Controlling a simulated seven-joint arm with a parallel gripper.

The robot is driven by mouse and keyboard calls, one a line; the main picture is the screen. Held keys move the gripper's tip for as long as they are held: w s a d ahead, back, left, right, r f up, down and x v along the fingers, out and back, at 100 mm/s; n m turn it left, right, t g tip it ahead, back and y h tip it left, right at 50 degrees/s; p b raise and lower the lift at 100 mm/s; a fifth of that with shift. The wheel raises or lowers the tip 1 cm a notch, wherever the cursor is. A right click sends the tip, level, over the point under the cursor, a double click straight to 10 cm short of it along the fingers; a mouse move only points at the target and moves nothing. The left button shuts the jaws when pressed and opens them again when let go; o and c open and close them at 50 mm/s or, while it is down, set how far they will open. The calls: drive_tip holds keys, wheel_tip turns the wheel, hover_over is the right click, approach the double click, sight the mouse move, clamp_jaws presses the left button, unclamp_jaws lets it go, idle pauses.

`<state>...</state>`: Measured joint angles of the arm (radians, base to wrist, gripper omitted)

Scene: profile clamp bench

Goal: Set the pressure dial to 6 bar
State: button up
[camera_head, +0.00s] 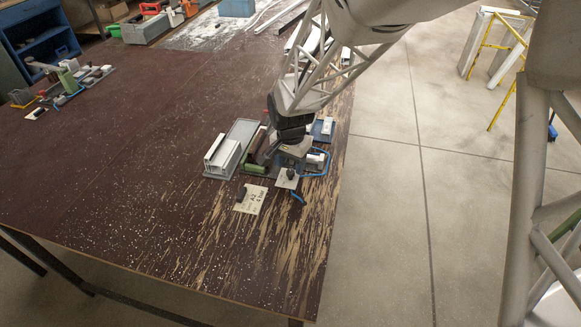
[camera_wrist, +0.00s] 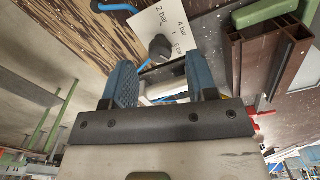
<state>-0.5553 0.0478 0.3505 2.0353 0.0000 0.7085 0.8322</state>
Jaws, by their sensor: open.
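The pressure dial is a black knob (camera_head: 291,174) on a small white plate (camera_head: 285,184) at the near end of the clamp fixture. In the wrist view the knob (camera_wrist: 161,47) stands just beyond my fingertips, and its plate (camera_wrist: 150,22) shows bar marks, with 2 bar and 4 bar readable. I cannot tell which mark the knob points to. My gripper (camera_wrist: 161,72) is open, with its two blue fingers apart and the knob roughly in line with the gap, not clasped. In the head view my wrist hides the fingers.
A card (camera_head: 254,202) reading A2, 6 bar lies left of the dial. A blue hose (camera_head: 317,171) curves right of the dial. The table is clear toward the front left.

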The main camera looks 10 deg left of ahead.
sight(290, 171)
drive_tip(key=shift+r, duration=2.65)
drive_tip(key=shift+d+r, duration=0.3)
drive_tip(key=shift+d, duration=0.1)
drive_tip(key=s+d+r, duration=0.3)
drive_tip(key=d+r, duration=0.1)
drive_tip(key=d, duration=0.3)
drive_tip(key=s+d+r+n+t, duration=0.1)
drive_tip(key=s+d+r, duration=0.25)
drive_tip(key=d, duration=0.35)
drive_tip(key=s+d+r, duration=0.2)
drive_tip(key=d+r, duration=0.2)
drive_tip(key=d, duration=0.3)
drive_tip(key=s+d+r+n+t, duration=0.1)
drive_tip(key=s+d+r+n, duration=0.1)
drive_tip(key=s+d, duration=1)
drive_tip(key=s+r, duration=0.1)
drive_tip(key=s, duration=0.3)
drive_tip(key=shift+t, duration=0.3)
